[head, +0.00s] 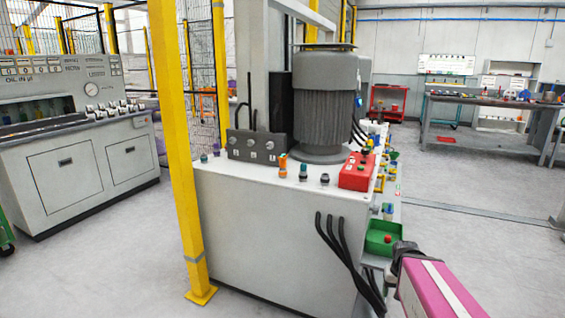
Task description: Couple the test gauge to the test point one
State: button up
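The grey power unit (270,240) stands in the middle of the head view, with a dark finned motor (325,108) on top. Several small fittings stand upright on its top: an orange one (283,165), a green-and-dark one (303,171) and a dark one (325,179). I cannot tell which is test point one. I cannot make out the test gauge for certain. A green tray (378,249) at the unit's right side holds a small red-topped thing (387,238). My gripper (402,252) is a dark shape beside this tray, at the end of my pink arm; its fingers cannot be made out.
A red box (357,172) with buttons sits on the unit's right top edge. Black hoses (345,255) hang down its front. A yellow post (177,150) stands close on the left, before a grey console (80,150). Open floor (465,215) lies to the right, towards a workbench (490,103).

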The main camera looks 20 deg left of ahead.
aim_at(281, 158)
jog(key=j+u, duration=0.15)
jog(key=j, duration=0.75)
jog(key=i+j+u, duration=0.15)
jog(key=j, duration=0.75)
